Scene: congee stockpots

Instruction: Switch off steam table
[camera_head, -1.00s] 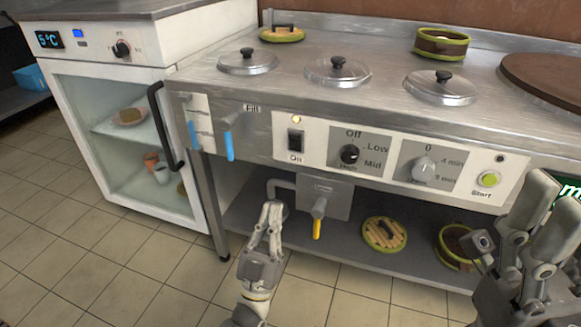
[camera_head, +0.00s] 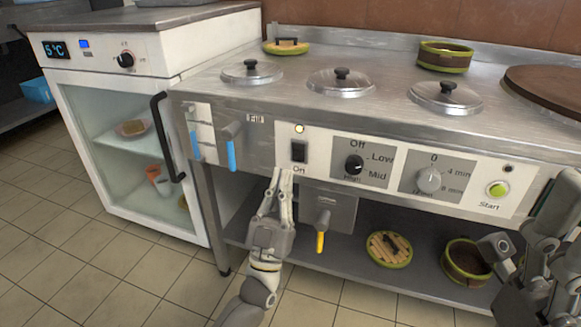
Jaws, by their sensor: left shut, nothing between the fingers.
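The steam table (camera_head: 262,90) stands ahead, with lidded wells on its top and controls along its front. A black rocker switch (camera_head: 299,151) marked "On" sits on a white plate, with a lit yellow lamp (camera_head: 299,128) above it. To its right is a black knob (camera_head: 354,165) with Off, Low and Mid marks. Then come a grey timer knob (camera_head: 428,180) and a lit green Start button (camera_head: 497,189). My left gripper (camera_head: 282,174) is shut and empty, its fingertips pointing up just below the switch. My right gripper (camera_head: 535,245) is at the right edge, partly cut off.
Blue-handled taps (camera_head: 231,153) are left of the switch, and a yellow-handled drain valve (camera_head: 321,240) hangs below. A glass-door fridge (camera_head: 85,100) stands at the left. Bamboo steamer pieces (camera_head: 389,249) lie on the lower shelf.

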